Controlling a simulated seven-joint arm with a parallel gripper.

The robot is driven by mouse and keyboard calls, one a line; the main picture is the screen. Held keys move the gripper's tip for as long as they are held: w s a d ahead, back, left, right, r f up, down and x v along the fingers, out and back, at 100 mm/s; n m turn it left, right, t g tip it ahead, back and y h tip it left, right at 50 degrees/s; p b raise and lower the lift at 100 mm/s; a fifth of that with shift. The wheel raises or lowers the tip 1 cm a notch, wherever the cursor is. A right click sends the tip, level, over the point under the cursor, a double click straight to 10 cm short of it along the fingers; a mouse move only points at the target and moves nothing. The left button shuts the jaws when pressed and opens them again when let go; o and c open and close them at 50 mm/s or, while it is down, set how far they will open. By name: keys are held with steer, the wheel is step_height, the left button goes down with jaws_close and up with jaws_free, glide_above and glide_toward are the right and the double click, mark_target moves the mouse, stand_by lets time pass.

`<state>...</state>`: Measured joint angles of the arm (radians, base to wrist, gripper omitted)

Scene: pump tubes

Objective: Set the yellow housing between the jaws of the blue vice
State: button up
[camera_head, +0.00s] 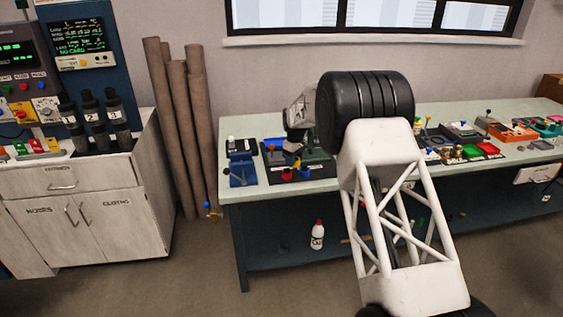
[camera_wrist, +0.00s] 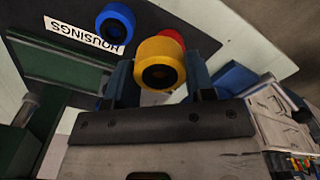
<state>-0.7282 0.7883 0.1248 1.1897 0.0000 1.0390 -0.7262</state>
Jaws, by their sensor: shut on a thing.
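The yellow housing (camera_wrist: 160,64) is a short round piece with a dark hole, held between the two fingers of my gripper (camera_wrist: 161,82) in the wrist view. The blue vice (camera_head: 243,173) is at the bench's left end, left of my gripper. Part of a blue shape, likely the vice, shows at the right in the wrist view (camera_wrist: 237,77).
A red housing (camera_head: 286,174) and a blue housing (camera_head: 305,173) are near the bench's front edge, below my gripper. A label reading HOUSINGS (camera_wrist: 84,35) lies by the blue housing in the wrist view. Trays with small parts (camera_head: 470,151) fill the bench's right side.

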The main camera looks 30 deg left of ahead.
steer(key=s+a+r+m, duration=0.15)
steer(key=a+m, duration=0.25)
steer(key=a, duration=0.5)
steer(key=m, duration=0.5)
glide_toward(248, 154)
steer(key=s+d+f, duration=0.2)
steer(key=shift+a+r, duration=0.1)
steer(key=shift+r, duration=0.1)
steer(key=shift+f, duration=3.15)
steer(key=shift+f, duration=0.1)
steer(key=shift+f, duration=1.8)
steer(key=shift+f, duration=0.1)
steer(key=o, duration=0.9)
